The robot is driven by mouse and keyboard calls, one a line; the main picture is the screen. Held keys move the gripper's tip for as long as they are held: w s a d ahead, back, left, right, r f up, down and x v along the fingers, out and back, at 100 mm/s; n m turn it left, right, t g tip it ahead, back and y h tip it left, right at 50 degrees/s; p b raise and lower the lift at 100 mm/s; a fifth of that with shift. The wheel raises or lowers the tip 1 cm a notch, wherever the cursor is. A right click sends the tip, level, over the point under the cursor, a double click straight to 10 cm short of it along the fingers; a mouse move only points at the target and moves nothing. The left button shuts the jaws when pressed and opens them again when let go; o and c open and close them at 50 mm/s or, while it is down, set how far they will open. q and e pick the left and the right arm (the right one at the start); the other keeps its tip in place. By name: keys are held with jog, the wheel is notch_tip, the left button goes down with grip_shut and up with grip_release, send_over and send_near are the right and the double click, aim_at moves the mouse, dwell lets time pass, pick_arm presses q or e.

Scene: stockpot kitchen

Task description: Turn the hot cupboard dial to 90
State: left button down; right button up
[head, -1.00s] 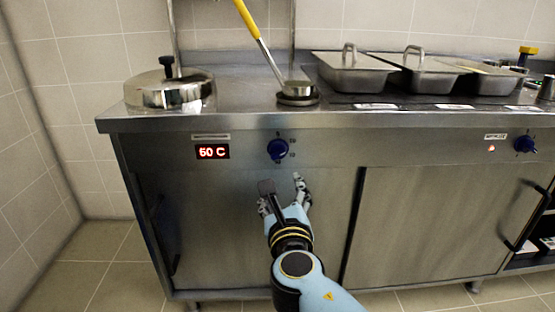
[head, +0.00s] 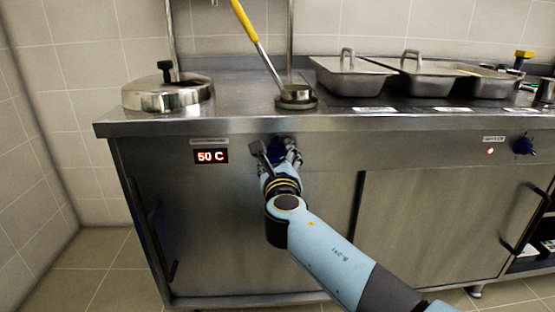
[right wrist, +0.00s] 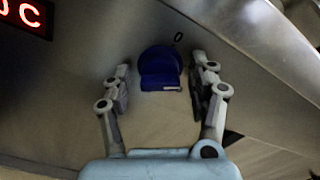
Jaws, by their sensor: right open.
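The blue hot cupboard dial (head: 275,152) is on the front panel of the steel cupboard, partly hidden by my right gripper in the head view. My right gripper (head: 276,150) is open, with its fingers around the dial. In the right wrist view the dial (right wrist: 160,68) shows between the two open fingers (right wrist: 163,80), with a gap on each side. A white mark shows on the dial's lower right edge. The red display (head: 211,156) left of the dial seems to read 50 C or 60 C; its first digit is unclear. My left gripper is not in view.
A second blue dial (head: 523,146) is at the panel's right end. A lidded round pot (head: 168,95), a yellow-handled ladle (head: 262,50) and lidded steel pans (head: 352,77) stand on the counter (head: 235,118) above. The cupboard doors (head: 430,220) below are shut.

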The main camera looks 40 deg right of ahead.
jog(key=c, duration=1.1)
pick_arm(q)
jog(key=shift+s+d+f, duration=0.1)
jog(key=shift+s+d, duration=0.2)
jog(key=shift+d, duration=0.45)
